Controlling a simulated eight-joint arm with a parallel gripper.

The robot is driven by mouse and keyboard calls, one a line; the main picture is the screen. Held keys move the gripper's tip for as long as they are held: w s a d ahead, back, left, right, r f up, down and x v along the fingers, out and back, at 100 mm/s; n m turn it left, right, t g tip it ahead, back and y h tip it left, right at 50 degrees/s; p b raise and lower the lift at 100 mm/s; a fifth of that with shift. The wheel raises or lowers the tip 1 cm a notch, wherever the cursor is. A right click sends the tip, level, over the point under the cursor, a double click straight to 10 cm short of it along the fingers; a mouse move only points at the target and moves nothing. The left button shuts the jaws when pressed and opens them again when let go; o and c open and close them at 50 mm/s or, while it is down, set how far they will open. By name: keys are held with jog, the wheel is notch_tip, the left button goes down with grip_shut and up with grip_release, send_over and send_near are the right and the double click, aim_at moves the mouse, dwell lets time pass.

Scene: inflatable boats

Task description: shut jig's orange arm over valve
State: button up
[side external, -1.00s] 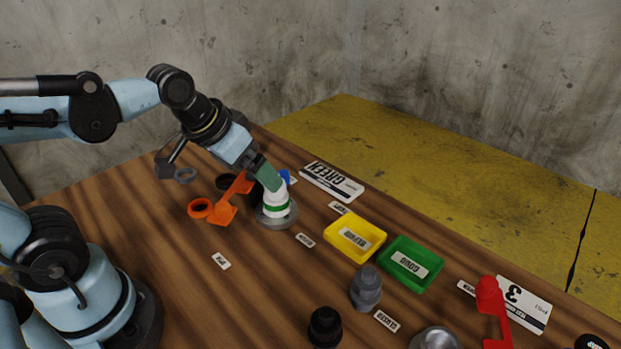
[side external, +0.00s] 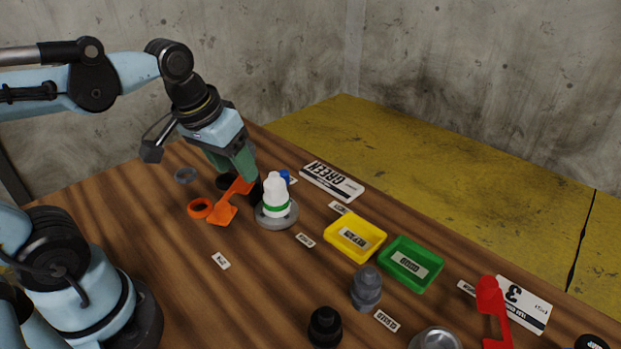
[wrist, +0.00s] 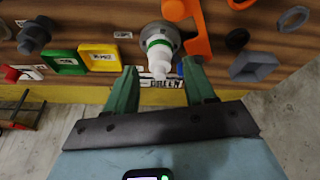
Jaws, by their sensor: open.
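The jig is a round grey base (side external: 291,218) on the wooden table. A white valve with a green ring (side external: 275,193) stands upright on it; the valve also shows in the wrist view (wrist: 160,58). The orange arm (side external: 226,208) lies swung out to the left of the valve, not over it; it shows in the wrist view (wrist: 197,40) beside the valve. My gripper (side external: 243,172) is open and empty, above and behind the orange arm. In the wrist view its green fingers (wrist: 160,86) stand apart, with the valve beyond the gap between them.
A yellow tray (side external: 355,238) and a green tray (side external: 411,264) stand right of the jig. A white GREEN sign (side external: 331,182) lies behind. A red lever (side external: 490,295) and grey fitting (side external: 366,289) are at the front right.

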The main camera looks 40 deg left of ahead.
aim_at(222, 205)
notch_tip(222, 205, up, 4)
jog(key=s+a+n+g, duration=0.2)
jog(key=s+n+g, duration=0.1)
jog(key=g, duration=0.1)
jog(key=shift+w+d+f, duration=0.1)
jog(key=shift+f, duration=2.95)
jog(key=shift+w+d+f, duration=0.1)
jog(key=shift+f, duration=2.9)
grip_shut()
